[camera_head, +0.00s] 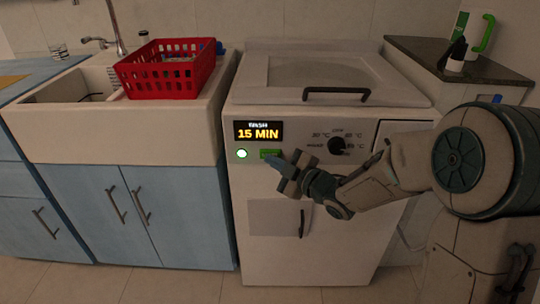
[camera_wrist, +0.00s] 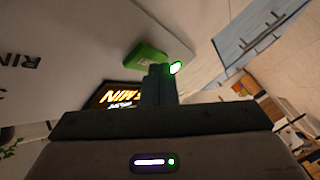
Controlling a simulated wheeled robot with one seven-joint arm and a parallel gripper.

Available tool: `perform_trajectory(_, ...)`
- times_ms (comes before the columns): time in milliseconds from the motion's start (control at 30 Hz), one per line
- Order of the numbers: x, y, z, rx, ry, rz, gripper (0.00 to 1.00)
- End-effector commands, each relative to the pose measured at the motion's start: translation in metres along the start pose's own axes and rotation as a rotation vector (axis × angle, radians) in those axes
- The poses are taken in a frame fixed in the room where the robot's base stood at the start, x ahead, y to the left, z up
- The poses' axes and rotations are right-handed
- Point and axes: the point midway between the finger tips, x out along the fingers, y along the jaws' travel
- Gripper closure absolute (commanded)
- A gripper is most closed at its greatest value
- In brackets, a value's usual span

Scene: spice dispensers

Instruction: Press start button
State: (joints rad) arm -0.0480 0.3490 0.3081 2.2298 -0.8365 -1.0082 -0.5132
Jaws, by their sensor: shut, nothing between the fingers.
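A white washing machine (camera_head: 262,222) stands in the middle of the head view. Its lit display (camera_head: 258,132) reads "WASH 15 MIN". Below the display are a round glowing white-green light (camera_head: 242,153) and a green rectangular button (camera_head: 268,153); any lettering on it is too small to read. My gripper (camera_head: 277,163) is shut and empty, just right of and below the green button, partly overlapping it. In the wrist view the shut fingertips (camera_wrist: 158,72) overlap the green button's (camera_wrist: 146,52) near edge, beside the glowing light (camera_wrist: 175,68). I cannot tell whether they touch the button.
A dial (camera_head: 336,146) sits on the panel behind my arm, to the right. A handle (camera_head: 336,95) runs along the machine's top. A red basket (camera_head: 165,84) stands by the sink (camera_head: 60,92) at left. A dark counter (camera_head: 440,58) is at right.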

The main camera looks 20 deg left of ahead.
Motion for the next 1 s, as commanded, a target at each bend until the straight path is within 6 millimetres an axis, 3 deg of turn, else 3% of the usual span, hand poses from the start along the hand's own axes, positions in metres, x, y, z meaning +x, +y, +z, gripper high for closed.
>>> perform_trajectory(567,-0.01,-0.007,-0.007,0.0,0.0,0.0,1.0)
perform_trajectory(1000,-0.038,-0.028,-0.027,-0.001,0.0,0.0,1.0)
